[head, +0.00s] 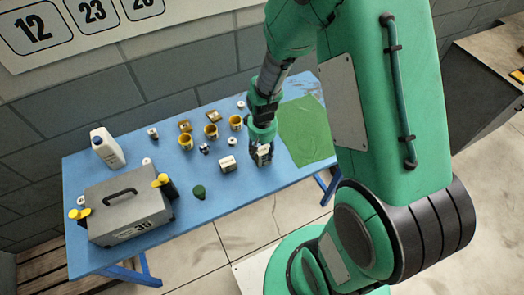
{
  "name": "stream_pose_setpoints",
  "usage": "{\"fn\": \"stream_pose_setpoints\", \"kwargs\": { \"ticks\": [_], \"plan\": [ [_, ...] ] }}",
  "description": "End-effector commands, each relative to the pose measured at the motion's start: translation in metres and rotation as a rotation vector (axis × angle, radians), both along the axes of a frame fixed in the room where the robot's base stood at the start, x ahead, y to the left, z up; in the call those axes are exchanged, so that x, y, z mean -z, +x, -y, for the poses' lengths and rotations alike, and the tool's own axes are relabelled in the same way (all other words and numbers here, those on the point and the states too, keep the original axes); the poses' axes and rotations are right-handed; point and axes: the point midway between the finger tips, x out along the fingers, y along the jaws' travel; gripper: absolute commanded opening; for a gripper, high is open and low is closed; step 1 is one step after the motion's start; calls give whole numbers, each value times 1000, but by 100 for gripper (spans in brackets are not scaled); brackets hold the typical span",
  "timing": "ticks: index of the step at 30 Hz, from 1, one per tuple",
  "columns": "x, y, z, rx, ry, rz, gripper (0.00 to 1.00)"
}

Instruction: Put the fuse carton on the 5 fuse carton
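A small pale carton (264,154) is at my gripper (263,150), which points down over the right half of the blue table (215,200). The fingers come down around this carton and partly cover it. It is too small to tell whether they press on it, or whether the carton rests on the table or hangs just above it. Another pale carton (228,166) stands on the table a little to the left, clear of my gripper. Its marking is too small to read, so I cannot tell whether it is the 5 fuse carton.
Yellow cups (211,132), white-and-dark rolls (153,133) and a dark green piece (199,192) stand around. A grey toolbox (128,212) marked 30 and a white jug (107,149) fill the left end. A green mat (305,133) lies bare at right.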

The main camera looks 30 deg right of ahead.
Motion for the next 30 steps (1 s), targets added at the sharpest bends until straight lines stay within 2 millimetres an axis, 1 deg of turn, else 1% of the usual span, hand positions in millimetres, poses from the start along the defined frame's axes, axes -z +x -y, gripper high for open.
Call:
{"fn": "stream_pose_setpoints", "kwargs": {
  "ticks": [11, 17, 23, 30],
  "plan": [
    [-2, 0, 0, 0, 0, 0, 56],
    [-13, 1, 0, 0, 0, 3, 56],
    [-38, 0, 0, 0, 0, 3, 56],
    [-78, -1, 0, 0, 0, 3, 56]
  ]
}}
